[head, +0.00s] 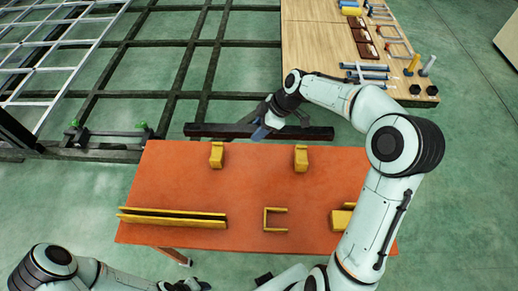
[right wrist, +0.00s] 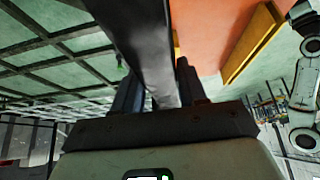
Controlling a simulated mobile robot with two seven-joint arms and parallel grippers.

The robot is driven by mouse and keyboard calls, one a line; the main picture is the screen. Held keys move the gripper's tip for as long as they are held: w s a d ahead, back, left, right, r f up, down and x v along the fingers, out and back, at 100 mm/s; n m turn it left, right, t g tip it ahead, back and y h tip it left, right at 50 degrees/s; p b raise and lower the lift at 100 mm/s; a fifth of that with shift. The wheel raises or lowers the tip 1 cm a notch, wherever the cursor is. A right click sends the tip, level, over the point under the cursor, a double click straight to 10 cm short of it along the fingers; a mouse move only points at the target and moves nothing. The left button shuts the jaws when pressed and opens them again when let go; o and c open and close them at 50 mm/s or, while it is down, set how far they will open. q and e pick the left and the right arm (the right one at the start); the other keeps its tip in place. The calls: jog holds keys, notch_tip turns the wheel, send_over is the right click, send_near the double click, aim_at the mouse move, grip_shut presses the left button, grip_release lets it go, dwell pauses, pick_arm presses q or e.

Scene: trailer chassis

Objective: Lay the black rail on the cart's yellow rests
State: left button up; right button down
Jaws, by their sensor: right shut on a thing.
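The black rail (head: 305,133) lies crosswise just past the far edge of the orange-topped cart (head: 180,180) in the head view. My right gripper (head: 262,130) is shut on it near its middle. In the right wrist view the rail (right wrist: 143,45) runs between the two fingers (right wrist: 160,90). Two yellow rests stand near the cart's far edge, a left one (head: 217,155) and a right one (head: 301,158). The rail is beyond both and apart from them. My left gripper (head: 185,286) is at the bottom edge, partly cut off, its fingers unclear.
A long yellow channel (head: 172,217), a yellow U-shaped bracket (head: 274,219) and a yellow block (head: 341,220) are on the cart's near half. A dark chassis frame (head: 180,70) fills the back left. A wooden table (head: 320,60) with tools and bolts stands at the back right.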

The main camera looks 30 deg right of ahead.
jog(key=f, duration=1.1)
jog(key=shift+w+f, duration=0.2)
jog(key=shift+f, duration=0.05)
jog(key=c, duration=0.6)
grip_release()
jog(key=shift+s+f, duration=0.1)
jog(key=shift+f, duration=0.05)
jog(key=shift+r, duration=0.2)
jog(key=v, duration=1.2)
jog(key=shift+s+f, duration=0.1)
